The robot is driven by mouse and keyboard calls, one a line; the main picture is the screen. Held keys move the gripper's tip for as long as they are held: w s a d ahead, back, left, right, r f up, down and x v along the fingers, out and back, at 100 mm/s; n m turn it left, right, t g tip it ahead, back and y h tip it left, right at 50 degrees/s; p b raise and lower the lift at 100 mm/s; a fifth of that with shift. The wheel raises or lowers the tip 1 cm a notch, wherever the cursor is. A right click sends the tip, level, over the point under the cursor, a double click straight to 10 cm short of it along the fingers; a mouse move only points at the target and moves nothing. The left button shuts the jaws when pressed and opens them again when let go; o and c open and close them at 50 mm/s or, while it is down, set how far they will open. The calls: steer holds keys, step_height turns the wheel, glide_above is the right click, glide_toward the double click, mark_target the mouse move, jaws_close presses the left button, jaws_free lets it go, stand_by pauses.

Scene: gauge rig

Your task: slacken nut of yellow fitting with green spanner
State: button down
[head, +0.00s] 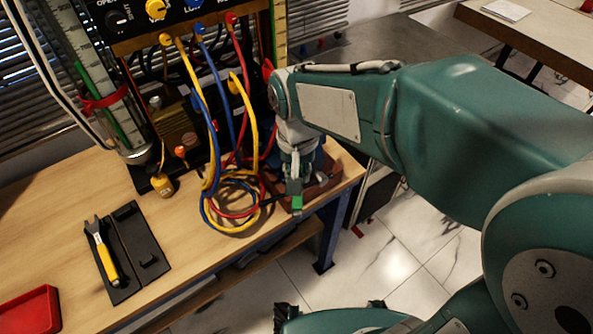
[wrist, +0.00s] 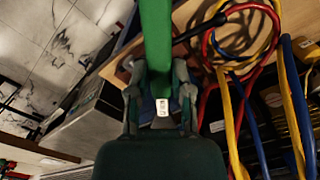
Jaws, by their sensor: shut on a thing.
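My gripper (head: 294,187) is shut on the green spanner (head: 297,203). It hangs low at the right end of the bench, beside the coiled hoses. Only a short green piece of the spanner shows in the head view. In the wrist view, the green handle (wrist: 156,45) runs up from between my two fingers (wrist: 161,98) and out of the top edge, so its head is out of sight. A yellow hose end (head: 166,40) joins the panel at the upper left, and another yellow connector (head: 235,84) sits lower right. I cannot tell which is the fitting; no nut shows clearly.
Yellow, blue and red hoses (head: 232,205) coil close to my gripper. A yellow-handled spanner (head: 102,252) lies on a black holder (head: 140,245), with a red tray (head: 30,311) at the lower left. The wooden bench top (head: 55,215) is clear at the left.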

steer(key=shift+w, duration=0.2)
steer(key=shift+w, duration=0.95)
steer(key=shift+w, duration=1.05)
stand_by(0.9)
stand_by(0.4)
steer(key=shift+w+d+n, duration=0.15)
steer(key=shift+d+n, duration=1.15)
steer(key=shift+d, duration=0.05)
steer(key=shift+w+d+n, duration=0.15)
steer(key=shift+d+n, duration=0.35)
steer(key=shift+w+d+n, duration=0.15)
steer(key=shift+d+n, duration=0.35)
stand_by(0.6)
steer(key=shift+s+a+m, duration=0.3)
steer(key=shift+a+m, duration=0.6)
stand_by(0.6)
